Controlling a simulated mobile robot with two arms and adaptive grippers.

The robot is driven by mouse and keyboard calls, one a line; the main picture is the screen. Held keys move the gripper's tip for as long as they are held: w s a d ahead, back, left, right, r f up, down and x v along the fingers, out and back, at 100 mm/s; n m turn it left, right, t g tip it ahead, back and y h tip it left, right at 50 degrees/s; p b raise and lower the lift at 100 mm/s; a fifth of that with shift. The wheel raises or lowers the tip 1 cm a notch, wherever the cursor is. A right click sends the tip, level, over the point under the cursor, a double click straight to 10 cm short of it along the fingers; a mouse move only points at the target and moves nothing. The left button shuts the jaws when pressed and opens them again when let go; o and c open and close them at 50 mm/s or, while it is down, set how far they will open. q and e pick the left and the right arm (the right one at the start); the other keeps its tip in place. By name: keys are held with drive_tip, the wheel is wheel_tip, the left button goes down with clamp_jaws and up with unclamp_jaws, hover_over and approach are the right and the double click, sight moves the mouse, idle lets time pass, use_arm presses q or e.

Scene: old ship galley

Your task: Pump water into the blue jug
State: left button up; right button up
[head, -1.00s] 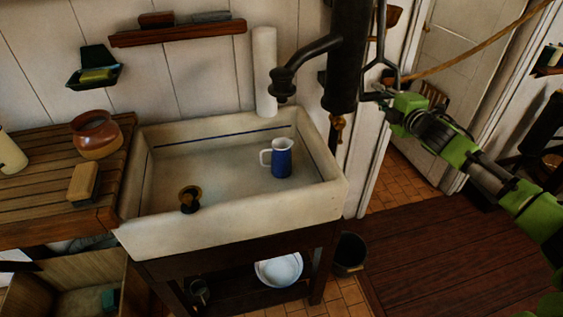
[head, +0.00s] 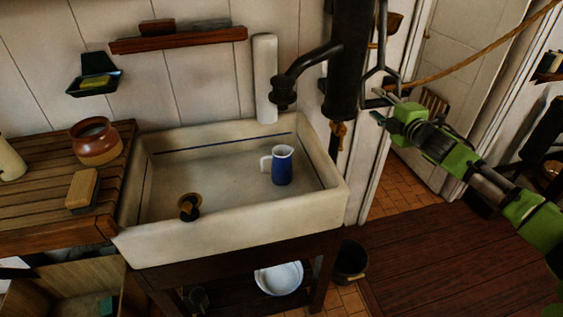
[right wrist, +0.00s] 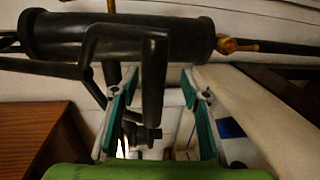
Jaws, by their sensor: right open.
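The blue jug (head: 282,168), with a white rim and handle, stands upright in the right part of the pale sink (head: 230,234). The black pump (head: 344,70) rises behind the sink's right end. Its curved spout (head: 296,76) ends above the sink, behind the jug in the picture. My right gripper (head: 381,108) is open at the lower end of the pump's handle (head: 383,45). In the right wrist view, the dark handle bar (right wrist: 154,85) shows between the two open fingers (right wrist: 160,100), not visibly gripped. My left gripper is out of view. Water is not visible.
A wooden counter (head: 40,220) left of the sink holds a brown pot (head: 97,150) and a brush (head: 82,188). A dark bucket (head: 351,262) stands on the floor at right. A rope (head: 485,50) hangs across the doorway.

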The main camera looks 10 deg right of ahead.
drive_tip(key=s+r+b, duration=0.1)
drive_tip(key=s+b, duration=0.6)
drive_tip(key=s, duration=0.2)
drive_tip(key=shift+s+d+r, duration=0.15)
drive_tip(key=shift+s+r, duration=0.05)
drive_tip(key=shift+r, duration=0.1)
idle(0.3)
